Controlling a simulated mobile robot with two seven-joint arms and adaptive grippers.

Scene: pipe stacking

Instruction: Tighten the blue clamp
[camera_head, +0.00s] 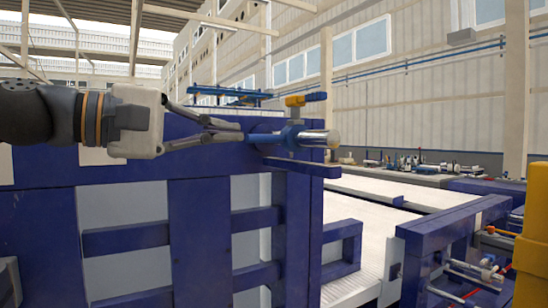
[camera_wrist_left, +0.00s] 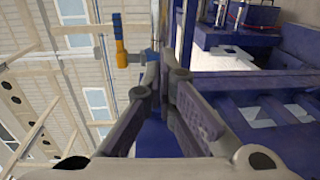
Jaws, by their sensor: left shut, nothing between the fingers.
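In the head view, a blue clamp (camera_head: 291,136) sits around a short pipe (camera_head: 332,139) with a bright metal end, at the top of a blue frame. A blue rod-like part (camera_head: 264,138) runs from it toward my left gripper (camera_head: 241,131). That gripper comes in from the left with its fingertips together and empty, close to this rod; I cannot tell whether they touch. The wrist view shows the shut fingers (camera_wrist_left: 170,72) in the middle. My right gripper is not in view.
A yellow-orange handle (camera_head: 295,101) with a blue end stands just above the clamp; it also shows in the wrist view (camera_wrist_left: 121,46). The blue frame (camera_head: 199,235) fills the area below my arm. Blue racks with pipes (camera_head: 470,270) and a yellow post (camera_head: 530,245) stand at right.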

